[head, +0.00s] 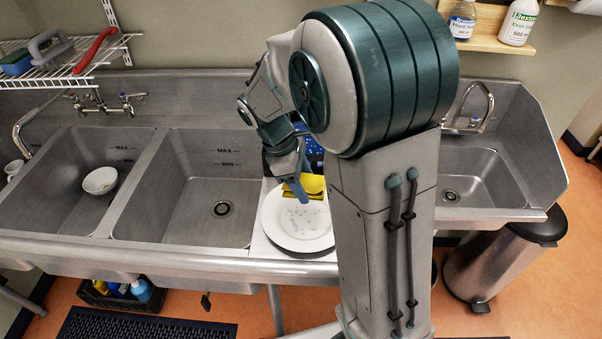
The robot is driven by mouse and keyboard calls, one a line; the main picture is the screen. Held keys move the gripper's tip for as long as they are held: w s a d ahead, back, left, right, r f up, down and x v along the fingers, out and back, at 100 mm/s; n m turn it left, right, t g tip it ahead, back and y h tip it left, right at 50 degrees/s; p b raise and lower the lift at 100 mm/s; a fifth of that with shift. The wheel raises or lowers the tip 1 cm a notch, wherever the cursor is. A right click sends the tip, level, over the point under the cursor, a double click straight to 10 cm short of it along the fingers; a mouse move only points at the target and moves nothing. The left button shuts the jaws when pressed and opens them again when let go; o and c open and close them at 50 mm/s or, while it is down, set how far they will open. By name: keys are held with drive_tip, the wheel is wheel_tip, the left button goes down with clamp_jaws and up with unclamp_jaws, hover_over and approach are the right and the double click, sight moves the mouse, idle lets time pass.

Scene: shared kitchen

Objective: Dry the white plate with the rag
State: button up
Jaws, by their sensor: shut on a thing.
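The white plate (290,236) lies flat on the counter between the middle basin and my arm. Droplets or wet spots show on its centre. The yellow rag (313,185) is at the plate's far edge, partly over it. My gripper (303,195) points down over the far part of the plate, shut on the rag. The fingers are small here and hide part of the rag. I cannot tell how firmly the rag presses on the plate. My arm hides some of the counter right of the plate.
A white surface (262,246) lies under the plate. Two deep basins are at left; the left one holds a white bowl (100,181). A blue patterned thing (314,148) is half hidden behind my gripper. A small hand sink (476,171) and a bin (492,262) are at right.

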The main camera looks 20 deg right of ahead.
drive_tip(key=shift+d+f+b, duration=0.2)
drive_tip(key=shift+f+b, duration=2.05)
drive_tip(key=shift+f, duration=0.55)
drive_tip(key=shift+r, duration=0.1)
